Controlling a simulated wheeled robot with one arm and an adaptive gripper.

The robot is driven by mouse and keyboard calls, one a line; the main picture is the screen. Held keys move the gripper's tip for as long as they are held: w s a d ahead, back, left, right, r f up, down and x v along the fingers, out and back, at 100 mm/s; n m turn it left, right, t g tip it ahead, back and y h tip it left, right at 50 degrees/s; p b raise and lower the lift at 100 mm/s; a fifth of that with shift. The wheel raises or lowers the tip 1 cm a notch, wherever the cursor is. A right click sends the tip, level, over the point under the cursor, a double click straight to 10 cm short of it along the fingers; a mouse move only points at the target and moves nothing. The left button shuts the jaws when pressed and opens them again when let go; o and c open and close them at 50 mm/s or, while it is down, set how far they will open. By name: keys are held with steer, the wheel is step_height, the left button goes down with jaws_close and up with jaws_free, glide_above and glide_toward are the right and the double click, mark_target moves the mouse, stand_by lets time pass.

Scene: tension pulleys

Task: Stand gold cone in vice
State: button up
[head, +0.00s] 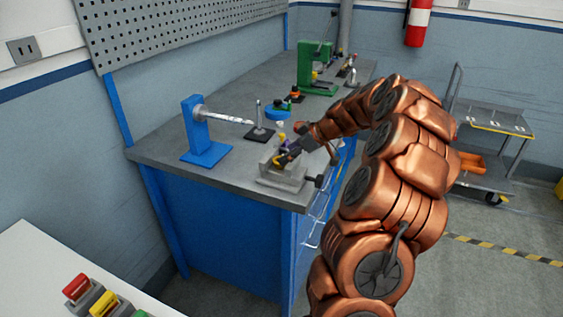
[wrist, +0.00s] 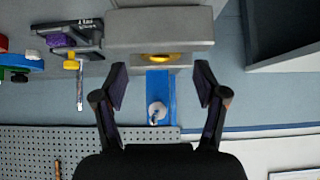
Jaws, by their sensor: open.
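The grey vice (head: 284,178) stands at the near corner of the bench. In the wrist view its grey blocks (wrist: 155,25) fill the top centre. The gold cone (wrist: 155,57) shows there as a yellow rounded shape between the vice's grey blocks; most of it is hidden, and I cannot tell whether the jaws touch it. My gripper (head: 288,153) is close over the vice. In the wrist view my gripper (wrist: 161,86) is open, with its two dark fingers apart on either side of the cone's line and nothing between them.
A blue stand (head: 203,135) with a pale spindle is behind the vice. A dark-based post (head: 260,132), a blue round part (head: 278,114) and a green press (head: 317,73) stand along the bench. The bench's front-left top is clear.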

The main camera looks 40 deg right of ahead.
steer(key=b+v, duration=0.2)
steer(key=v, duration=0.6)
steer(key=s+a+g, duration=0.3)
steer(key=s+a, duration=0.1)
steer(key=a, duration=1)
steer(key=s+a+g, duration=0.3)
steer(key=s+a, duration=0.1)
steer(key=a, duration=1)
steer(key=s+a+f+m+g+h, duration=0.1)
steer(key=s+a+f+m+h, duration=0.1)
steer(key=s, duration=1)
steer(key=s+a+f+m+g+h, duration=0.2)
steer(key=s+f, duration=0.4)
steer(key=s, duration=0.7)
steer(key=shift+a+f+m+g, duration=0.3)
steer(key=shift+a+m, duration=0.25)
steer(key=shift+m, duration=0.45)
